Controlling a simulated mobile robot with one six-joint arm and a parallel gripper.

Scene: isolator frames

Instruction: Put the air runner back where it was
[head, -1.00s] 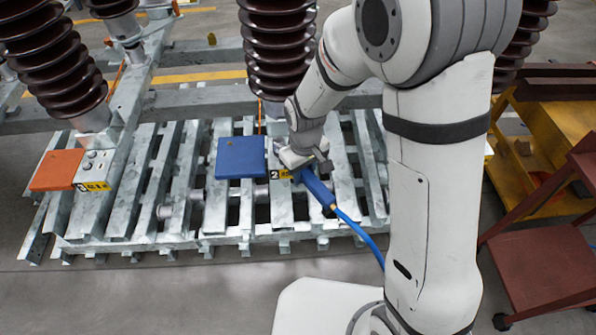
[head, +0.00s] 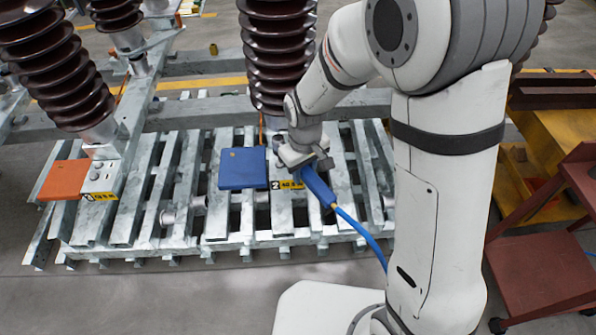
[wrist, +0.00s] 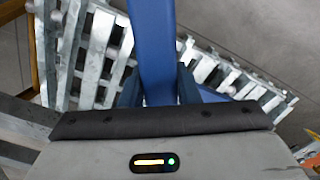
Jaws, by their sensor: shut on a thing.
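The air runner is a blue tool (head: 318,186) with a blue hose running from its lower end down to the right, past my arm. My gripper (head: 305,163) is shut on the air runner and holds it tilted above the slatted metal frame, just right of the blue plate. In the wrist view the blue tool body (wrist: 153,50) stands between the two dark fingers (wrist: 158,92). The working end of the tool is hidden by my gripper in the head view.
A blue plate (head: 243,169) and an orange plate (head: 63,180) sit on the galvanized frame (head: 215,222). Brown ribbed insulators (head: 280,60) rise behind. A yellow bench (head: 545,130) and dark red steps (head: 545,262) stand at right.

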